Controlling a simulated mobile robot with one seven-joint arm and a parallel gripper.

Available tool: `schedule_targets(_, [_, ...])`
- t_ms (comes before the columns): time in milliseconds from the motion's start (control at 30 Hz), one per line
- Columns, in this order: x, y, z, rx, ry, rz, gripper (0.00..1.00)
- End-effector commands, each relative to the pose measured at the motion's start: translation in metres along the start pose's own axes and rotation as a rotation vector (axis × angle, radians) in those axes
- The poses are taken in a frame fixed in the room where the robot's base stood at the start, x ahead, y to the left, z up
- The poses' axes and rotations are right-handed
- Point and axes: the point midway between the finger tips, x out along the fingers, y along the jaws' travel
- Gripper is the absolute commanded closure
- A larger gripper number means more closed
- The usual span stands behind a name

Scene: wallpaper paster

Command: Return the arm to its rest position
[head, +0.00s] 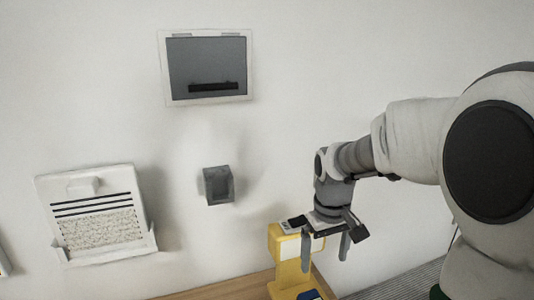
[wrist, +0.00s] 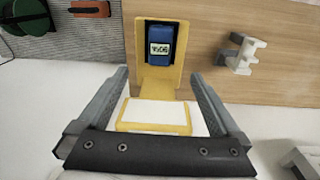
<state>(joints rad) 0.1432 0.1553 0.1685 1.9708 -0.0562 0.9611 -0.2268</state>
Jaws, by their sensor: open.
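My gripper (head: 325,254) hangs fingers-down at the end of my arm in the head view, right beside and partly in front of a yellow stand (head: 290,266). Its two fingers are spread apart and nothing is pinched between them. In the wrist view my gripper (wrist: 158,76) has one finger on each side of the picture, with the yellow stand (wrist: 159,115) showing between them. A blue item (wrist: 160,40) with a pale label sits in the stand's far part. The stand's base is partly hidden in the head view.
A wooden table (wrist: 215,80) carries the stand and a white bracket-like piece (wrist: 243,54). A grey ribbed mat (wrist: 72,40) bears an orange item (wrist: 90,8) and a dark green one (wrist: 27,17). A grey holder (head: 218,185), a framed panel (head: 206,66) and a white slotted unit (head: 98,215) are on the wall.

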Motion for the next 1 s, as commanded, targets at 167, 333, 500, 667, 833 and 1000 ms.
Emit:
schedule_targets(167, [-0.042,-0.008,0.031,0.052,0.079,0.04,0.0])
schedule_targets(333, [-0.071,-0.016,0.062,0.104,0.155,0.063,0.0])
schedule_targets(500, [-0.092,-0.025,0.095,0.156,0.234,0.073,0.0])
schedule_targets(667, [-0.105,-0.033,0.125,0.204,0.31,0.07,0.0])
schedule_targets(833, [-0.112,-0.041,0.151,0.248,0.383,0.059,0.0])
schedule_targets(1000, [-0.112,-0.046,0.166,0.273,0.424,0.047,0.0])
